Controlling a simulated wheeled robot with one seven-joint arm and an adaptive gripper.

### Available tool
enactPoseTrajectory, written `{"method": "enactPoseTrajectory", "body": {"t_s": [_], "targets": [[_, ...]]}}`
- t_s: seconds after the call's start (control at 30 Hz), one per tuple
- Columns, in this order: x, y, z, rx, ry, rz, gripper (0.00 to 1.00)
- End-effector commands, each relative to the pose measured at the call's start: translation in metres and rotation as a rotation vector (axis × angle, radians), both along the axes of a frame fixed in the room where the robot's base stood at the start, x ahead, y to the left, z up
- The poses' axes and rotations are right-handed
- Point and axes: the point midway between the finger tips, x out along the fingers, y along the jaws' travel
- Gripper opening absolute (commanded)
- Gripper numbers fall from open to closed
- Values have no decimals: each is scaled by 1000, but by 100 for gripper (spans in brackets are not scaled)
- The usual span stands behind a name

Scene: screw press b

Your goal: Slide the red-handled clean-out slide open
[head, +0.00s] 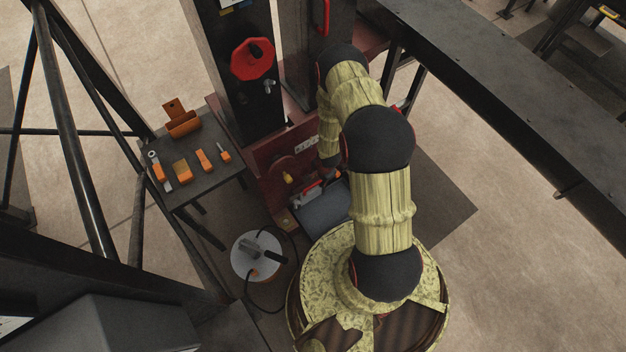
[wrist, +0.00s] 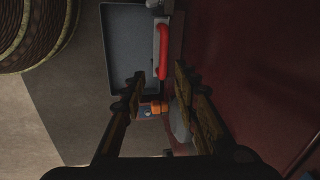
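The clean-out slide's red handle (wrist: 163,50) is a red bar on a pale metal plate, upright in the wrist view beside a grey tray (wrist: 127,45). In the head view the handle (head: 309,188) shows small at the foot of the dark red press, next to the grey tray (head: 325,208). My gripper (wrist: 159,73) is open, with one finger on each side of the handle's lower end in the picture. No contact is visible, and I cannot tell the depth between fingertips and handle. In the head view my arm hides most of the gripper.
A red handwheel (head: 253,59) is on the press column. A dark side table (head: 215,180) with orange-handled tools stands left. A round white-topped item (head: 255,257) with a cable is on the floor. A long dark beam (head: 500,75) crosses at right. Red panelling (wrist: 245,70) lies close to the right finger.

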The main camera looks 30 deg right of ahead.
Motion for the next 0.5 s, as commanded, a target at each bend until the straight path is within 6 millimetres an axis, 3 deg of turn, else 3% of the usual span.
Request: {"method": "enactPoseTrajectory", "body": {"t_s": [0.23, 0.5], "targets": [[6, 0, -6, 17, -17, -81, 30], [14, 1, -46, 16, -15, -78, 30]]}}
